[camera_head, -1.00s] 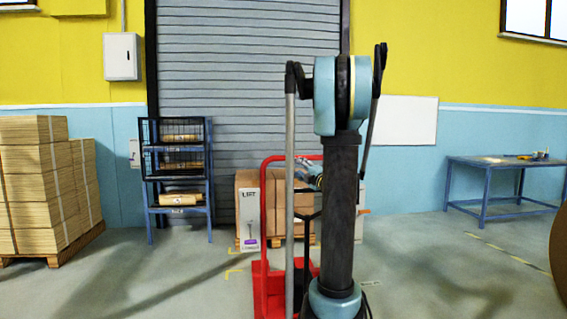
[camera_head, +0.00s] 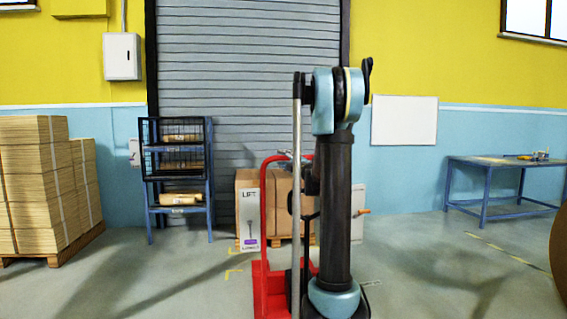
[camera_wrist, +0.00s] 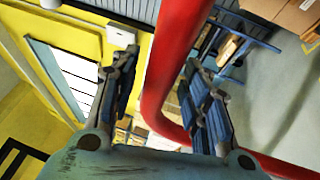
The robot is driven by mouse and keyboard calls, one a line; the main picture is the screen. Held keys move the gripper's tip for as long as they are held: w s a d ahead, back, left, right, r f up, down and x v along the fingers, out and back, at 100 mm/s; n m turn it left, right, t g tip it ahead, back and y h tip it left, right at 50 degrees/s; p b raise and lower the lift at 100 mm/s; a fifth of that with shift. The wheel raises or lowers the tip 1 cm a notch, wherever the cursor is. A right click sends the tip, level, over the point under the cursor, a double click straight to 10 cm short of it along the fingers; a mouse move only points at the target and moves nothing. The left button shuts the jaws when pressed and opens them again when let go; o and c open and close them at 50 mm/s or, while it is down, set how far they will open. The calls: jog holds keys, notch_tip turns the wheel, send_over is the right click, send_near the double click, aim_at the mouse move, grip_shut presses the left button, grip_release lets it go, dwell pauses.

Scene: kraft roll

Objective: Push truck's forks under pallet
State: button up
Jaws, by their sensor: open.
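The truck (camera_head: 265,228) is red, with a tall looped handle and a low red base, in the middle of the head view. The handle bar (camera_wrist: 172,60) shows large in the wrist view. My gripper (camera_wrist: 158,66) is open, with the bar passing between its two fingers or just beyond them; contact cannot be told. In the head view my gripper (camera_head: 287,156) is small, at the top of the handle, partly behind my arm. The wooden pallet (camera_head: 250,244) stands behind the truck, carrying cartons (camera_head: 249,212). The forks are hidden.
A blue shelf rack (camera_head: 180,178) stands left of the cartons. A loaded stack of cardboard (camera_head: 35,185) is at far left. A blue table (camera_head: 500,187) stands at the right wall. A shuttered door (camera_head: 248,90) is behind.

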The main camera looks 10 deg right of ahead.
jog(key=shift+s, duration=0.1)
grip_shut()
